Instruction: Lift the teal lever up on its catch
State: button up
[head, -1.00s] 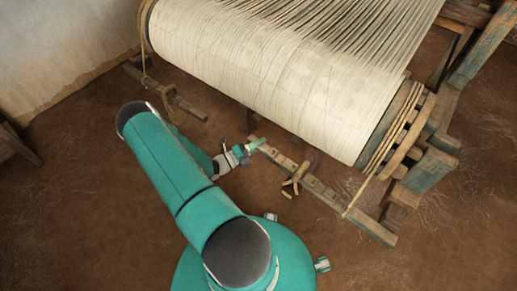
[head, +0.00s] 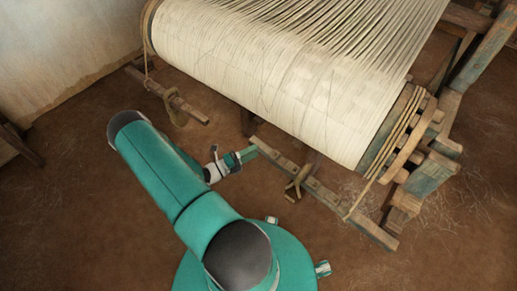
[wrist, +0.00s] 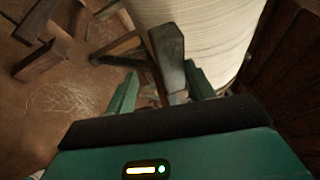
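A long worn wooden lever (head: 325,192) runs slantwise below the cloth roll in the head view; little teal shows on it. Its dark, blunt end (wrist: 168,55) rises toward the wrist camera. My gripper (head: 249,153) is at the lever's left end in the head view. In the wrist view my gripper (wrist: 160,86) is open, with one teal finger on each side of the lever end. Gaps show beside it, and I cannot tell whether either finger touches. A curved wooden piece (head: 297,183) sits by the lever's middle; I cannot tell whether it is the catch.
The wide roll of pale warp threads (head: 280,85) hangs just beyond my gripper. The loom's wooden frame (head: 425,185) stands at the right. A small wooden bar with a hook (head: 178,103) lies at left. Bare brown floor (head: 90,190) is free at left.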

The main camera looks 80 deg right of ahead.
jog(key=v, duration=0.9)
jog(key=shift+w+a, duration=0.2)
jog(key=shift+w, duration=0.1)
jog(key=shift+c, duration=0.2)
